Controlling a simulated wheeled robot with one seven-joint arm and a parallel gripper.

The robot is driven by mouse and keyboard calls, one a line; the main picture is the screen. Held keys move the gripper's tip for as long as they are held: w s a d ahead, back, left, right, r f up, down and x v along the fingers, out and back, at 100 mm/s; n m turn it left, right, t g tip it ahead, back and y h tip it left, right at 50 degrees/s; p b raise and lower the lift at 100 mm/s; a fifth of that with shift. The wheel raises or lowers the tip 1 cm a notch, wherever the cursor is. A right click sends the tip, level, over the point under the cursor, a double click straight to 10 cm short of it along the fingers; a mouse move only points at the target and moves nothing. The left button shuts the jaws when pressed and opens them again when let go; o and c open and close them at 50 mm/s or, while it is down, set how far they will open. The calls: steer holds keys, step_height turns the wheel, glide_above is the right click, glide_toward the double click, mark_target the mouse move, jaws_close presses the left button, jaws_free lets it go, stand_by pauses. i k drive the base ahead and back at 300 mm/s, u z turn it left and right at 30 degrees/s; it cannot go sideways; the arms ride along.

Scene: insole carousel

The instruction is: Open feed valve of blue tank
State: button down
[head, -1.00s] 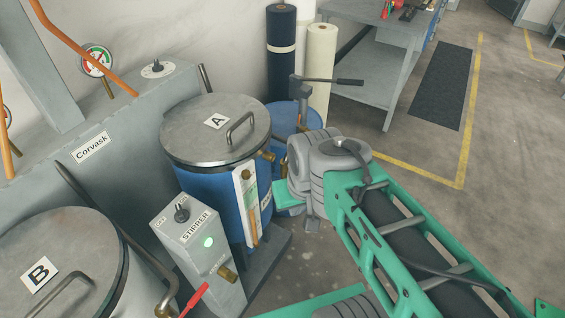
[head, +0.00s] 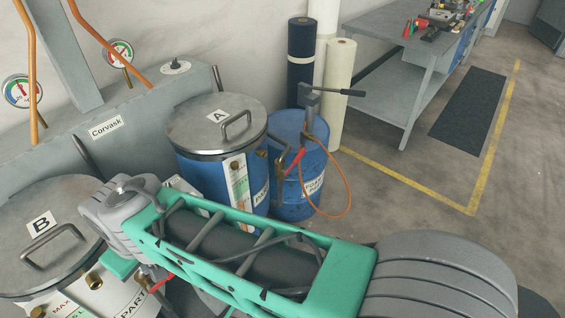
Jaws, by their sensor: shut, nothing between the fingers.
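The blue tank (head: 200,175) has a grey lid marked A (head: 217,110) and stands at the picture's centre. A red lever (head: 294,160) shows at its right, by upright pipework in front of a blue drum; which line it belongs to is unclear. Another red lever (head: 161,285) shows low at left, partly covered by my arm, near tank B. My gripper (head: 138,276) is at the lower left, beside tank B and near that lever. It is shut and empty, mostly hidden behind my arm; whether it touches the lever cannot be told.
Tank B (head: 75,285) stands at the lower left. The grey Corvask cabinet (head: 120,122) with gauges is behind the tanks. The blue drum (head: 312,170) carries a pump and orange hose. Fabric rolls and a workbench (head: 385,45) stand behind.

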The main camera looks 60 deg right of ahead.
mark_target(302, 153)
steer(key=k, duration=0.35)
steer(key=z, duration=1)
steer(key=i, duration=0.5)
